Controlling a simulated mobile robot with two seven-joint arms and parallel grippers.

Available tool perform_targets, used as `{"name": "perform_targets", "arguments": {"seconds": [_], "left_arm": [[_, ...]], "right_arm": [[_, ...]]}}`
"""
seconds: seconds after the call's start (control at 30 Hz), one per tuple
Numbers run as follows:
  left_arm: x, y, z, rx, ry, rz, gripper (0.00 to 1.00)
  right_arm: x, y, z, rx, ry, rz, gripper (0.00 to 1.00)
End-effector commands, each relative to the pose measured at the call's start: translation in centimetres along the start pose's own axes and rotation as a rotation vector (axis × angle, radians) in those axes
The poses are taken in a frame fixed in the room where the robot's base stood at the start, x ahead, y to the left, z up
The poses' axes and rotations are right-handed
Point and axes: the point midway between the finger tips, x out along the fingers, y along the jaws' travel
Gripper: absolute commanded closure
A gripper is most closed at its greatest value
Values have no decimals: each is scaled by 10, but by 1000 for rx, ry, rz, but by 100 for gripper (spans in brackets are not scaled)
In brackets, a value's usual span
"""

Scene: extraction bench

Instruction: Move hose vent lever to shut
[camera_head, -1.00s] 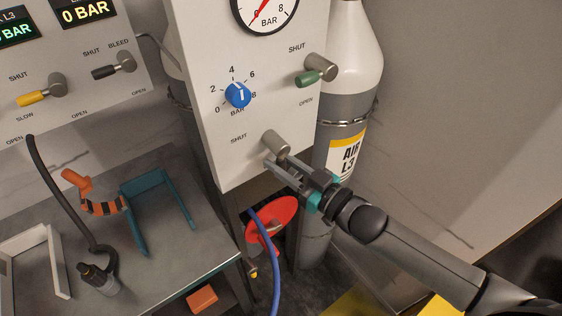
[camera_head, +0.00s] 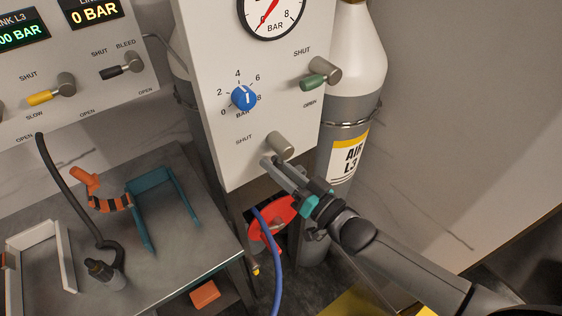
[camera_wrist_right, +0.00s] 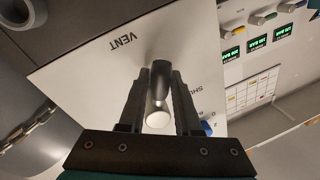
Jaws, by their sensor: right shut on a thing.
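The hose vent lever (camera_head: 280,147) is at the lower edge of the white panel (camera_head: 225,160). Its grey hub shows in the head view; its handle is hidden by my fingers there. A SHUT label is left of the hub. My right gripper (camera_head: 269,166) is just below the hub, its fingers pointing up and left. In the right wrist view the lever's grey handle with a pale end (camera_wrist_right: 159,118) lies between the two dark fingers of my right gripper (camera_wrist_right: 160,76), and they are shut on it. VENT is printed beside it. My left gripper is not in view.
A green lever (camera_head: 318,80) and a blue regulator knob (camera_head: 244,97) are higher on the panel. A grey gas cylinder (camera_head: 350,115) stands behind it. A blue hose (camera_head: 276,265) and a red disc (camera_head: 285,210) are below. A bench (camera_head: 190,240) with tools is at the left.

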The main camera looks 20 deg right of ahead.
Motion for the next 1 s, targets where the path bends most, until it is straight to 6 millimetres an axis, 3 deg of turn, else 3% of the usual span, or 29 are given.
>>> {"name": "perform_targets", "arguments": {"seconds": [1.0], "left_arm": [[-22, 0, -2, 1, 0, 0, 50]], "right_arm": [[7, -35, -18, 912, 181, 0, 100]]}}
